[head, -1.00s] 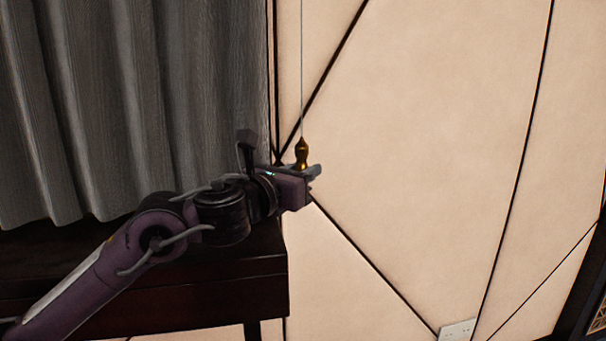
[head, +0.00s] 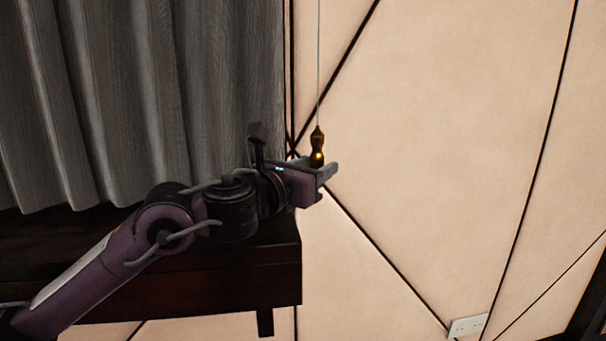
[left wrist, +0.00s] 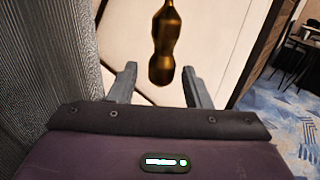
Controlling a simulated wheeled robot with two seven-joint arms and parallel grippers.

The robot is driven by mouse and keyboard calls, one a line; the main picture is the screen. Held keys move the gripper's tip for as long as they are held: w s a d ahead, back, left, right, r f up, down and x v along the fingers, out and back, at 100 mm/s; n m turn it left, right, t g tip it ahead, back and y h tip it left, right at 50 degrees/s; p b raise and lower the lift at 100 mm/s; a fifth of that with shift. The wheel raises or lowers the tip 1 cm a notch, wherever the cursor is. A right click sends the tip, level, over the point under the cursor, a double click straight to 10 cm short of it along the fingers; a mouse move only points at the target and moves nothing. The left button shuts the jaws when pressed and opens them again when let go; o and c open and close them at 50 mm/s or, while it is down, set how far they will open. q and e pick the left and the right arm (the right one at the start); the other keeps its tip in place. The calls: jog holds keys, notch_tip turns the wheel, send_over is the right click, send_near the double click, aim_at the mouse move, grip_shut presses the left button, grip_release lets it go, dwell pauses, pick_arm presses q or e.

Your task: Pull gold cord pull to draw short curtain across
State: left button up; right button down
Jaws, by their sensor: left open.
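The gold cord pull (head: 317,148) hangs upright on a thin cord in front of the beige wall. It also shows in the left wrist view (left wrist: 164,45), where its lower end is between the two fingers in the picture. My left gripper (head: 327,172) is open at the lower part of the pull, one finger to each side in the wrist view (left wrist: 160,85). I cannot tell whether a finger touches it. The short grey curtain (head: 150,95) hangs in folds at the left. My right gripper is not in view.
A dark wooden table (head: 250,270) stands under the curtain, below my left arm. A white wall socket (head: 467,326) is low on the right. The wall right of the pull is clear. A chair (left wrist: 296,50) on blue carpet shows in the wrist view.

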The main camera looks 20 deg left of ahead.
pick_arm(q)
jog(key=s, duration=0.2)
jog(key=s+a, duration=0.1)
jog(key=s, duration=0.2)
jog(key=shift+f+b, duration=0.1)
jog(key=shift+b, duration=0.25)
jog(key=shift+s, duration=0.8)
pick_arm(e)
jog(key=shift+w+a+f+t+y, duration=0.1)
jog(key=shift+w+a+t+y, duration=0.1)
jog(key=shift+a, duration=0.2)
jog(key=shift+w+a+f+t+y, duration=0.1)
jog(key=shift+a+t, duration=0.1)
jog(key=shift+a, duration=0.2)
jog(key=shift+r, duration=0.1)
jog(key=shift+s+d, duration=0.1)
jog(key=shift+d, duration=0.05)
